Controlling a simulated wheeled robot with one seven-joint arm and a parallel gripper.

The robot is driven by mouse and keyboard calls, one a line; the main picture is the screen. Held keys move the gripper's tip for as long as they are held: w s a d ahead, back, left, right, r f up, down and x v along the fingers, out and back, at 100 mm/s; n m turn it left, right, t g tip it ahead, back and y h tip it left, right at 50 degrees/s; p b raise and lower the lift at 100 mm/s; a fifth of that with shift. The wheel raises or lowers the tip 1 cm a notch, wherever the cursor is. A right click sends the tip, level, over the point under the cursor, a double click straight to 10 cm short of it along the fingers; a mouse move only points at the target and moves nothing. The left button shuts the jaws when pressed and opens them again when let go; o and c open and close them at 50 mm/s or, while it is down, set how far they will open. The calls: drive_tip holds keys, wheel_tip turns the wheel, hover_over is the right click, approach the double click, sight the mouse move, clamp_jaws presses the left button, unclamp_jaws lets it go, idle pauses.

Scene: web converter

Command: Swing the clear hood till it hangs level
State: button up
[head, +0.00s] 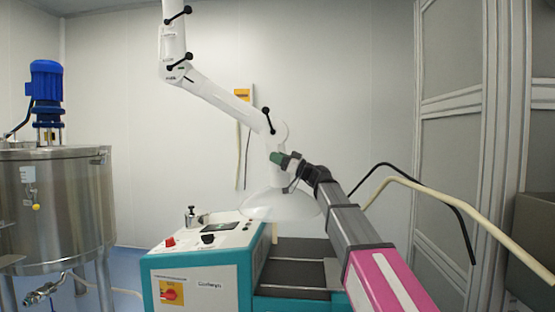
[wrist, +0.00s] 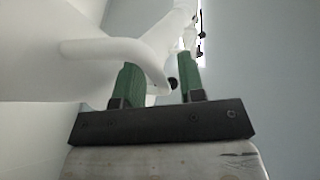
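The clear hood (head: 268,207) is a pale, see-through dome at the lower end of a jointed white arm (head: 222,92). It hangs above the machine with its opening downward; its rim looks near level, but a small tilt is hard to judge. In the wrist view the hood (wrist: 40,75) fills the left side, with a curved white handle (wrist: 105,48) in front. My gripper (head: 280,160) is at the hood's upper joint. In the wrist view its green fingers (wrist: 160,80) are apart. The handle's bent end reaches between them, near the left finger, with a gap on the right.
A teal and white machine (head: 200,262) with buttons and dark flat panels stands below the hood. A steel tank (head: 55,205) with a blue motor (head: 46,82) is at the left. Framed grey panels (head: 450,130) stand at the right. The wall behind is mostly bare.

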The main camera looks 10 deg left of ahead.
drive_tip(key=v, duration=1.1)
drive_tip(key=shift+s, duration=0.1)
